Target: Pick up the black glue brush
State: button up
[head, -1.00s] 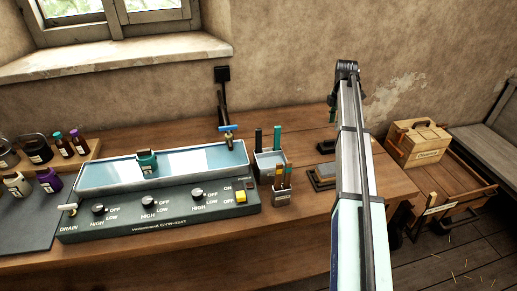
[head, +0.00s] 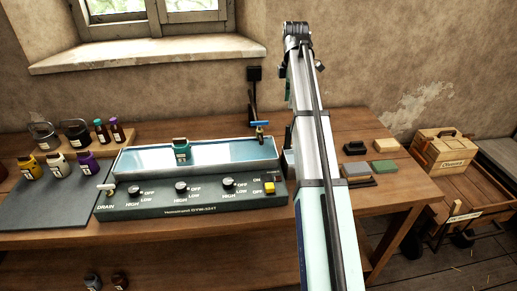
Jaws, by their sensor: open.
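I cannot see the black glue brush now; my raised arm crosses the part of the table where upright handles stood in a holder earlier. Only a small sliver of something pale and dark (head: 289,160) shows at the arm's left edge, too little to name. My gripper does not show; only my arm links are visible, rising from the bottom to a dark joint near the top.
A long water bath (head: 132,163) holding a teal-labelled bottle (head: 181,149) is left of my arm. Several bottles stand farther left. Small blocks, one green (head: 385,167), lie to the right. A wooden box (head: 441,150) sits right, beyond the table (head: 385,199).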

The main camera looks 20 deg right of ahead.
jog(key=p, duration=0.3)
send_over(288, 139)
jog(key=f, duration=1.1)
jog(key=shift+w+d+f, duration=0.25)
jog(key=shift+d+f, duration=0.05)
jog(key=shift+d, duration=0.1)
jog(key=shift+w+a+f+p, duration=0.1)
jog(key=shift+f+p, duration=0.45)
jog(key=shift+f, duration=0.9)
jog(key=shift+a+f+p, duration=0.1)
jog(key=shift+f+p, duration=0.45)
jog(key=shift+f, duration=0.9)
grip_shut()
